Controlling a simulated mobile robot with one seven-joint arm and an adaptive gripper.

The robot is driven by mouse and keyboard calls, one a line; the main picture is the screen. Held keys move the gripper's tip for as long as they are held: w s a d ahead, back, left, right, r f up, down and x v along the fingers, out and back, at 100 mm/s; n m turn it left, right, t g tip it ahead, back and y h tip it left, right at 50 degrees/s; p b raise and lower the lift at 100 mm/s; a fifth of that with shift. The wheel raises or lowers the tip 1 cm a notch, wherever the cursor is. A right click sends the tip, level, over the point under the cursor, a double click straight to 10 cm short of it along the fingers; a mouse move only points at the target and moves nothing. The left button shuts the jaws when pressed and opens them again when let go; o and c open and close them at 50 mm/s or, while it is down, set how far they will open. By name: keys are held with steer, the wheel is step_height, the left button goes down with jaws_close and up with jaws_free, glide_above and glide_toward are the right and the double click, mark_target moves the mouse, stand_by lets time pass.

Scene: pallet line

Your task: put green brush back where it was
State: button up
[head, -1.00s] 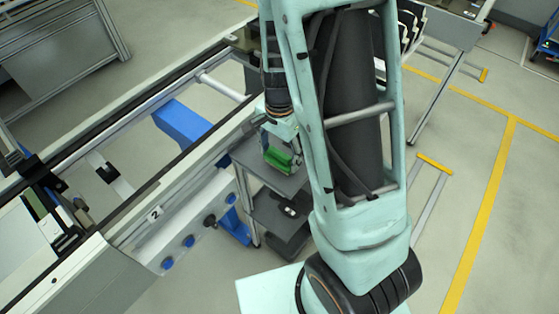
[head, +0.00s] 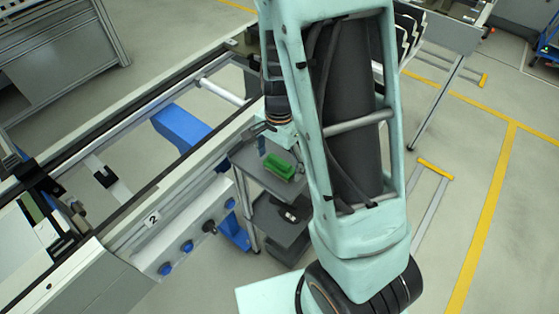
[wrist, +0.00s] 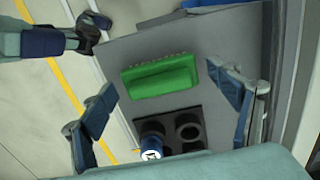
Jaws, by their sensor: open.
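The green brush (head: 280,167) lies on the top shelf of a small grey cart (head: 251,167), beside the conveyor. In the wrist view the brush (wrist: 160,76) lies flat on the grey surface with bristles along its far edge. My gripper (wrist: 165,95) is open, its two fingers spread to the left and right of the brush, not touching it. In the head view my gripper (head: 279,133) is above the cart and partly hidden by my arm.
A dark holder with round openings (wrist: 172,130) is on the shelf near the brush, with a blue-capped item (wrist: 152,150) in one opening. A lower cart shelf (head: 283,215) holds a small dark item. The conveyor frame (head: 190,165) runs close on the left.

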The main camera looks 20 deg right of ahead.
mark_target(279, 160)
step_height(279, 160, up, 12)
steer(key=p, duration=0.1)
steer(key=shift+r, duration=0.15)
stand_by(0.3)
